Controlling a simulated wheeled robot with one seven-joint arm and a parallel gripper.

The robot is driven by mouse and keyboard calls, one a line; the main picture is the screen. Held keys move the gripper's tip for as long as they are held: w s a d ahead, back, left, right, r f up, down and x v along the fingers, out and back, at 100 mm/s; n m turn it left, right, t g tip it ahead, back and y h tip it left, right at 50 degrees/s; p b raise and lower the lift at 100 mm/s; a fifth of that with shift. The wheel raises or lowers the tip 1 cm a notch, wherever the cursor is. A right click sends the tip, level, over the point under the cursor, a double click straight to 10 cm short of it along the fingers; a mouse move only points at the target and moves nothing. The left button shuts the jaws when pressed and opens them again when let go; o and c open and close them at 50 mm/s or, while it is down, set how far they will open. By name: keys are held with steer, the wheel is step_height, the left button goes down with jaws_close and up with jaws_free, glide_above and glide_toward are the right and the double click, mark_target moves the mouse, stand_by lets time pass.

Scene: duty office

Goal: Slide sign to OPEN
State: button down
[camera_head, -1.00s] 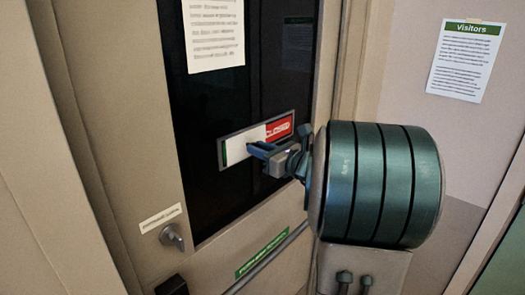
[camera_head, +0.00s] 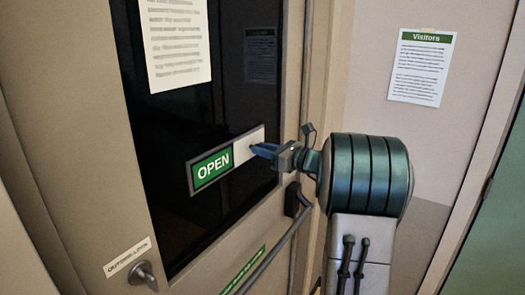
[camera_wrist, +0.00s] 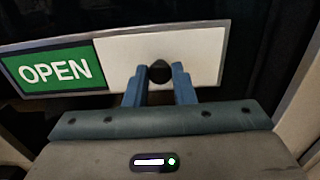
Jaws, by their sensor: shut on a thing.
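The sign (camera_head: 213,169) is a framed plate on the dark door window. Its left half shows a green OPEN panel, which also fills the left part in the wrist view (camera_wrist: 55,70). A white slider cover (camera_head: 243,148) sits over the right half; it also shows in the wrist view (camera_wrist: 120,52). A round dark knob (camera_wrist: 160,71) stands out from the cover. My gripper (camera_head: 262,150) reaches in from the right, its blue fingers shut on the knob in the wrist view (camera_wrist: 159,84). No red CLOSED panel is visible.
A door knob (camera_head: 145,275) and an OUTDOOR LOCK label (camera_head: 127,257) are at lower left. A push bar (camera_head: 270,255) runs below the sign. A paper notice (camera_head: 174,42) hangs above the sign. A Visitors notice (camera_head: 421,68) is on the right wall.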

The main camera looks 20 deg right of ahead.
steer(key=shift+d+r, duration=0.15)
steer(key=shift+d, duration=0.1)
steer(key=c, duration=1.3)
jaws_free()
steer(key=shift+o, duration=0.3)
steer(key=shift+w+d, duration=0.1)
steer(key=shift+w, duration=0.05)
steer(key=b+v, duration=0.4)
steer(key=v, duration=0.9)
steer(key=shift+s, duration=0.4)
steer(key=shift+d, duration=0.1)
